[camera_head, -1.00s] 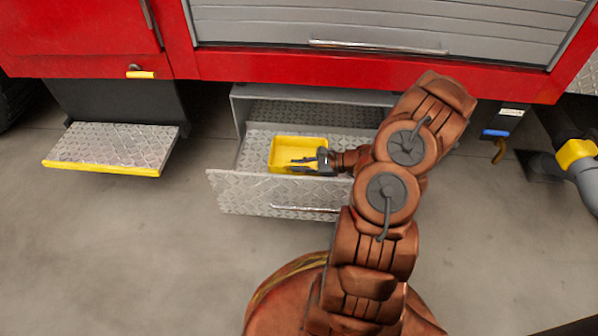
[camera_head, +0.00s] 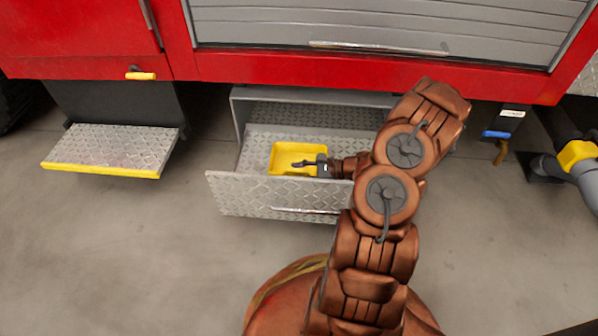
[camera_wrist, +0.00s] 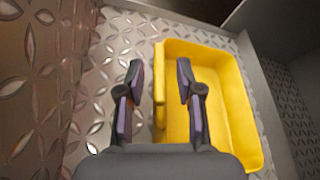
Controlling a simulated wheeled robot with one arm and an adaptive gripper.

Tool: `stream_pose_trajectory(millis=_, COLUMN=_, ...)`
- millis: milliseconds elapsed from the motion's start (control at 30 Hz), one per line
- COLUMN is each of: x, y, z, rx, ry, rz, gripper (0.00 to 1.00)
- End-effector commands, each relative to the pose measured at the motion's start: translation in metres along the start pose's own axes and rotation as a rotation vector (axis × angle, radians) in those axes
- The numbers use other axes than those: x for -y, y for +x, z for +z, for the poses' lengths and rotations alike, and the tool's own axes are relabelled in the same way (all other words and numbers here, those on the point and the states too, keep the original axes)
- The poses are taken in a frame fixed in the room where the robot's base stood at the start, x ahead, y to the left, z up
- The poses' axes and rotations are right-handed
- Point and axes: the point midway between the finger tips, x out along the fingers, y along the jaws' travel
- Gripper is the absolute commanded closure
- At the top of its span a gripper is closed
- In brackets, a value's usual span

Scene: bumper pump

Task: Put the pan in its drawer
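The yellow pan (camera_head: 284,150) is inside the open metal drawer (camera_head: 262,192), toward its left part. In the wrist view the pan (camera_wrist: 238,105) appears to lie on the drawer's diamond-plate floor. My gripper (camera_head: 300,163) reaches in from the right in the head view. In the wrist view my gripper (camera_wrist: 160,78) is open, with the pan's near wall between its two fingers. One finger is outside the pan and the other is over its inside. A gap shows between the fingers and that wall.
A red truck body (camera_head: 290,69) with a grey shutter (camera_head: 380,25) stands above the drawer. A yellow-edged step (camera_head: 110,150) is at left. A grey pipe with a yellow band (camera_head: 576,153) is at right. The floor in front is clear.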

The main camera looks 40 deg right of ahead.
Motion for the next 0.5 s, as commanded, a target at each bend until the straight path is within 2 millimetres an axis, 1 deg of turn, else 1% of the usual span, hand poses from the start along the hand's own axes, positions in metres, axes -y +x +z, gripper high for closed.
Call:
stream_pose_trajectory(millis=133, x=0.001, y=-0.002, z=0.002, rx=-0.001, ry=0.000, rz=-0.001, gripper=0.64)
stream_pose_trajectory(millis=233, x=0.003, y=-0.013, z=0.003, rx=-0.002, ry=0.001, rz=-0.004, gripper=0.64)
stream_pose_trajectory(millis=367, x=0.002, y=-0.036, z=0.004, rx=-0.003, ry=0.001, rz=-0.003, gripper=0.64)
stream_pose_trajectory(millis=500, x=0.002, y=-0.065, z=0.004, rx=-0.004, ry=0.002, rz=-0.004, gripper=0.64)
